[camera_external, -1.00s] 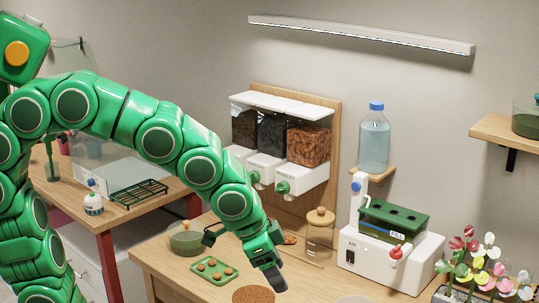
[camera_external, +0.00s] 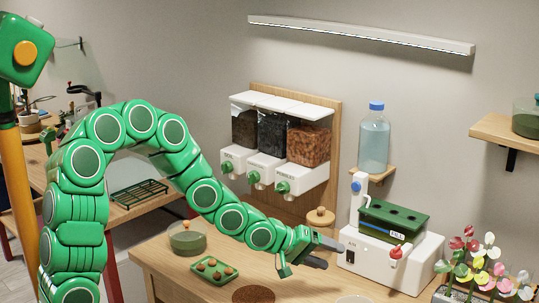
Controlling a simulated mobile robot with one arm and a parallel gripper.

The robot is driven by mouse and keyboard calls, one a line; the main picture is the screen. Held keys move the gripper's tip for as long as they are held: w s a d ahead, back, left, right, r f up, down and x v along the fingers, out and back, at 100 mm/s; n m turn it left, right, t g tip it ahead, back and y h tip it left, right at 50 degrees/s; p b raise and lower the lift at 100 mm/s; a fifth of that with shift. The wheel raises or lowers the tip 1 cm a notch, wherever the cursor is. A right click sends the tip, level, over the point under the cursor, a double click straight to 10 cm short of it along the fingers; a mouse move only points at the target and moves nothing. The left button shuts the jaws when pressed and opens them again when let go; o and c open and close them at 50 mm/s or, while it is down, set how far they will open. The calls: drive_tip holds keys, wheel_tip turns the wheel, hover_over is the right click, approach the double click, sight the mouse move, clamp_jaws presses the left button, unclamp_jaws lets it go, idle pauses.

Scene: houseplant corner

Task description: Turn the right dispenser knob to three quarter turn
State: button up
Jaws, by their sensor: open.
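The dispenser is mounted on a wooden board against the wall, with three clear bins above white housings. Its right bin (camera_external: 308,146) holds reddish-brown chunks. The right dispenser knob (camera_external: 282,187) is green and sits on the front of the right housing. The middle knob (camera_external: 253,177) and left knob (camera_external: 227,167) are also green. My gripper (camera_external: 326,253) is open and empty, in front of the white machine, to the right of and lower in the picture than the right knob. It is apart from the knob. The knob's exact turn angle is too small to read.
A cork-lidded jar (camera_external: 320,217) stands behind my gripper. A white machine (camera_external: 385,262) with a green top is at the right. A green tray (camera_external: 214,268), a bowl (camera_external: 187,240) and a brown round mat (camera_external: 253,295) are on the table. A blue-capped bottle (camera_external: 374,140) stands on a small shelf.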

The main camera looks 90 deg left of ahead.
drive_tip(key=s+a+f+n+t+y, duration=0.1)
drive_tip(key=s+a+n+t+y, duration=0.25)
drive_tip(key=a+n, duration=0.65)
drive_tip(key=n+t+y, duration=0.1)
drive_tip(key=n+y, duration=0.8)
drive_tip(key=n, duration=0.3)
approach(279, 192)
drive_tip(key=w, duration=0.1)
drive_tip(key=shift+n, duration=0.3)
drive_tip(key=shift+s+a+x, duration=0.1)
drive_tip(key=shift+a+x, duration=0.05)
drive_tip(key=shift+x, duration=1.25)
drive_tip(key=shift+s+a+x, duration=0.1)
drive_tip(key=shift+a+x, duration=0.05)
drive_tip(key=shift+x, duration=1.2)
drive_tip(key=shift+s+a+x, duration=0.1)
drive_tip(key=shift+x, duration=1.3)
drive_tip(key=shift+f, duration=0.1)
drive_tip(key=c, duration=1.1)
drive_tip(key=shift+o, duration=0.2)
drive_tip(key=shift+t, duration=0.25)
